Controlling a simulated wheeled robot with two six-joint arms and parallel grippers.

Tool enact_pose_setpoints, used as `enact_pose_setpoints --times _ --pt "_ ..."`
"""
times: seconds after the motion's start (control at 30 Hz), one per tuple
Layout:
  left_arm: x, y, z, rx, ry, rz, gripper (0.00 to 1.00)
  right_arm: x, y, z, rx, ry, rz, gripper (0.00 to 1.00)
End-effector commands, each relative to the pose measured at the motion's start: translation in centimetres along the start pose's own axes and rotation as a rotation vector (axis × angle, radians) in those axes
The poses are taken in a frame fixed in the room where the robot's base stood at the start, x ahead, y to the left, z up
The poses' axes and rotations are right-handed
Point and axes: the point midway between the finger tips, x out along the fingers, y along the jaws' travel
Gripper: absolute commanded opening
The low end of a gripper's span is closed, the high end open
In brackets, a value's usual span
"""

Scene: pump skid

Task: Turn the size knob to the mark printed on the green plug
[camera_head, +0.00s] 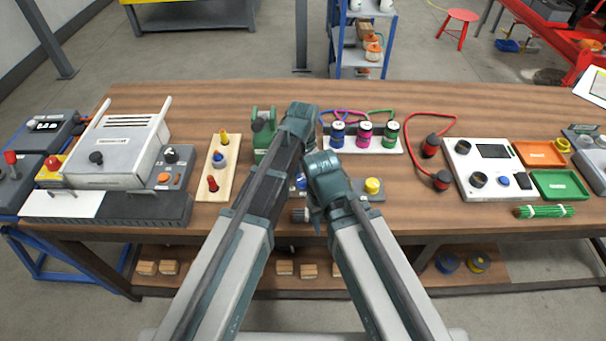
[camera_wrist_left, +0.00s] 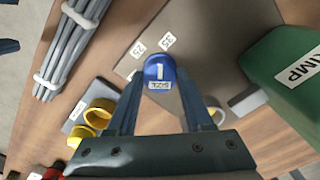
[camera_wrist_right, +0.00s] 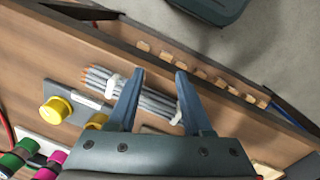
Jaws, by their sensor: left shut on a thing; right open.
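The blue size knob (camera_wrist_left: 159,70), with a white 1 and a SIZE label, stands on a grey plate (camera_wrist_left: 205,50). White tags with 25 and 35 are on the plate near it. My left gripper (camera_wrist_left: 158,84) is shut on the knob; in the head view my arm hides its fingertips. The green plug (camera_head: 390,135) stands in a white holder at the right of a blue and a magenta plug; no mark on it is readable. My right gripper (camera_wrist_right: 160,74) is open and empty, above a bundle of grey rods (camera_wrist_right: 150,103) at the bench front.
A green machine (camera_wrist_left: 290,65) stands close beside the knob. A yellow button (camera_head: 372,186) sits on a grey block to the right of my right gripper. A wooden board (camera_head: 218,165) with coloured knobs is on the left. Red cables (camera_head: 408,135) lie right of the plugs.

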Motion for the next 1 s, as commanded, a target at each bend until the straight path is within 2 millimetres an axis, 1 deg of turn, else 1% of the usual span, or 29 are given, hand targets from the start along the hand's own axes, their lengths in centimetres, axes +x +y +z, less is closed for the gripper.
enact_pose_setpoints --times 0.3,0.6,0.8,1.0 --pt "0.01 0.00 0.00 -0.299 0.000 0.000 0.00 0.01 0.00 0.00 0.000 0.000 0.000 0.50" --pt "0.01 0.00 0.00 -0.563 0.000 0.000 0.00 0.01 0.00 0.00 0.000 0.000 0.000 0.50" --pt "0.01 0.00 0.00 -0.701 0.000 0.000 0.00 0.01 0.00 0.00 0.000 0.000 0.000 0.50" --pt "0.01 0.00 0.00 -0.794 0.000 0.000 0.00 0.01 0.00 0.00 0.000 0.000 0.000 0.50"
